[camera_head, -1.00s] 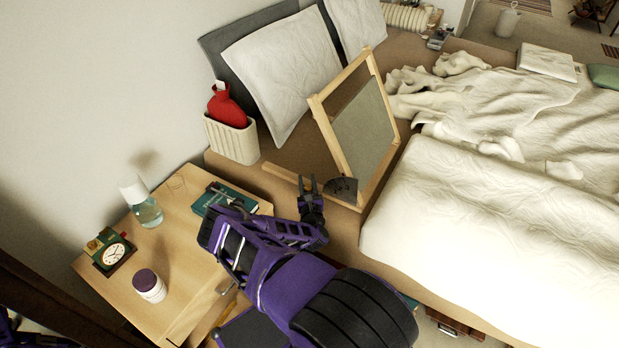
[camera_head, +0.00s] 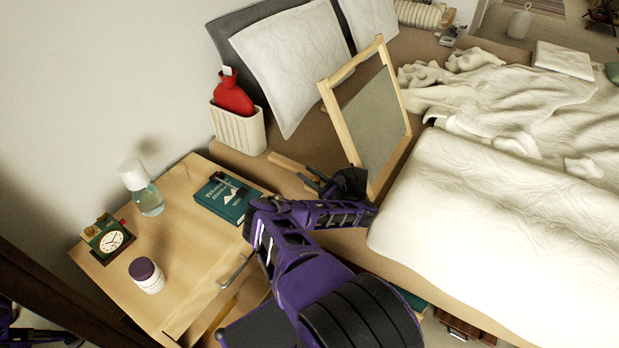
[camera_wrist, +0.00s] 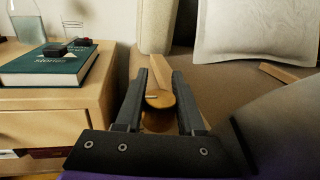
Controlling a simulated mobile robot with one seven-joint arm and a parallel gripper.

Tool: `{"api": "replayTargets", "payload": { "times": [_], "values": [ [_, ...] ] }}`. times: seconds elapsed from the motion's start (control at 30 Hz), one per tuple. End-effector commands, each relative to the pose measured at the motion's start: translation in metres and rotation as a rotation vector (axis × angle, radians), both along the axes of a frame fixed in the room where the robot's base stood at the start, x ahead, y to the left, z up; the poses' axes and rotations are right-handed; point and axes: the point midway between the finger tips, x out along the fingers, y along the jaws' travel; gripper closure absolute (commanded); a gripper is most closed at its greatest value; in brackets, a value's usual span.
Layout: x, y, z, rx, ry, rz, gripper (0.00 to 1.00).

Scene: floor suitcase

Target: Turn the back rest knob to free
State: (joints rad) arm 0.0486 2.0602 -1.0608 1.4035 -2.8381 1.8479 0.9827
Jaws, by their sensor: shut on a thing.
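The back rest (camera_head: 372,118) stands tilted on the bed, a pale wooden frame with a grey panel. In the wrist view, the round orange-brown knob (camera_wrist: 160,99) with a small pale mark sits between my two dark fingers. My gripper (camera_wrist: 161,78) is shut on the knob, with a finger on each side. In the head view, my gripper (camera_head: 308,177) is beside the lower left of the back rest, fingers pointing left. The knob is hidden there, and my wrist covers the dark plate at the frame's foot. I cannot read the knob's setting.
The bedside table (camera_head: 185,265) holds a teal book (camera_head: 228,200), a bottle (camera_head: 145,190), a clock (camera_head: 108,238) and a jar (camera_head: 146,274). A ribbed cream holder (camera_head: 238,127) with a red hot-water bottle (camera_head: 232,95) stands behind. White bedding (camera_head: 490,215) lies at right.

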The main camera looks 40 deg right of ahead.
Motion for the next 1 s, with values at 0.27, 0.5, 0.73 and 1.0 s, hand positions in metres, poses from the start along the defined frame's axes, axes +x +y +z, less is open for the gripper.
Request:
{"api": "replayTargets", "payload": {
  "times": [0.27,0.5,0.73,1.0],
  "values": [
    [0.0001,0.0013,-0.0003,0.0,0.0,0.031,1.0],
    [0.0003,0.0014,0.0001,-0.001,0.0,0.032,1.0],
    [0.0003,0.0013,0.0002,-0.001,0.0,0.031,0.33],
    [0.0002,0.001,0.0003,-0.001,-0.001,0.03,0.32]
  ]
}}
